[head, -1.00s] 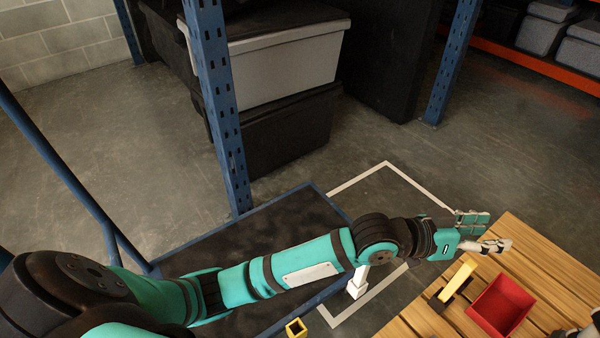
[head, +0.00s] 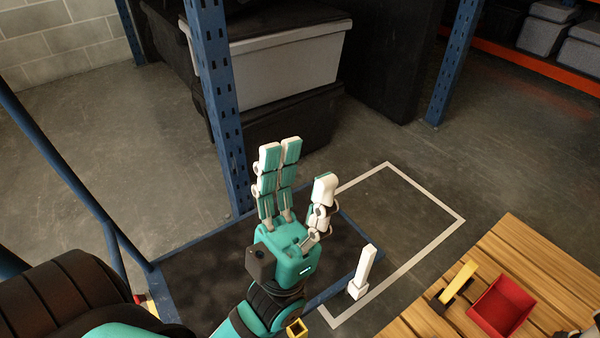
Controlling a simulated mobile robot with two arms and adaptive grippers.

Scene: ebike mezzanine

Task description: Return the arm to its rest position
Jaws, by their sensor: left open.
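My left gripper (head: 296,192) is in the middle of the head view, raised above a dark platform with a blue frame. Its fingers point up and are spread apart, with nothing between them. The teal arm bends up from the bottom left.
A wooden pallet-like table (head: 540,262) at the lower right bears a red bin (head: 500,306) and a yellow object (head: 456,284). A white upright piece (head: 363,272) stands near the dark platform (head: 200,275). A blue rack post (head: 222,110) rises behind my gripper.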

